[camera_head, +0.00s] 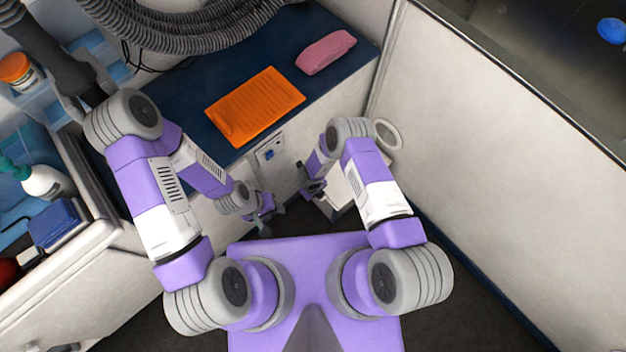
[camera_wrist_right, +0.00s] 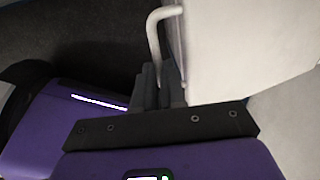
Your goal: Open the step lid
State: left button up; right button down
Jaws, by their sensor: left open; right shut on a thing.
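The step (camera_head: 345,192) is a pale box low against the wall, partly hidden by my right arm in the head view. Its pale lid panel (camera_wrist_right: 245,45) fills the upper right of the right wrist view. A white bent handle (camera_wrist_right: 154,35) stands out from the panel's left edge. My right gripper (camera_wrist_right: 160,88) is shut on this handle, whose lower end goes in between the dark fingers. In the head view, my right gripper (camera_head: 312,188) is at the step's left side. My left gripper (camera_head: 266,214) is open and empty, left of the step and in front of the cabinet.
A dark blue counter (camera_head: 340,82) holds an orange folded cloth (camera_head: 255,105) and a pink bundle (camera_head: 325,52). A panel with a socket (camera_head: 270,153) is on the cabinet front. A pale wall (camera_head: 490,130) bounds the right. Shelves with bottles (camera_head: 45,181) stand left.

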jog(key=w+d+r+g+y, duration=0.2)
jog(key=d+r, duration=0.4)
jog(key=r, duration=0.6)
jog(key=shift+w+r+g+y, duration=0.15)
jog(key=shift+w+g+y, duration=0.15)
jog(key=shift+w+y, duration=0.65)
jog(key=shift+w+d, duration=0.1)
jog(key=c, duration=1.2)
grip_release()
jog(key=shift+a, duration=0.2)
jog(key=p+v, duration=0.3)
jog(key=v, duration=0.4)
jog(key=shift+r, duration=0.35)
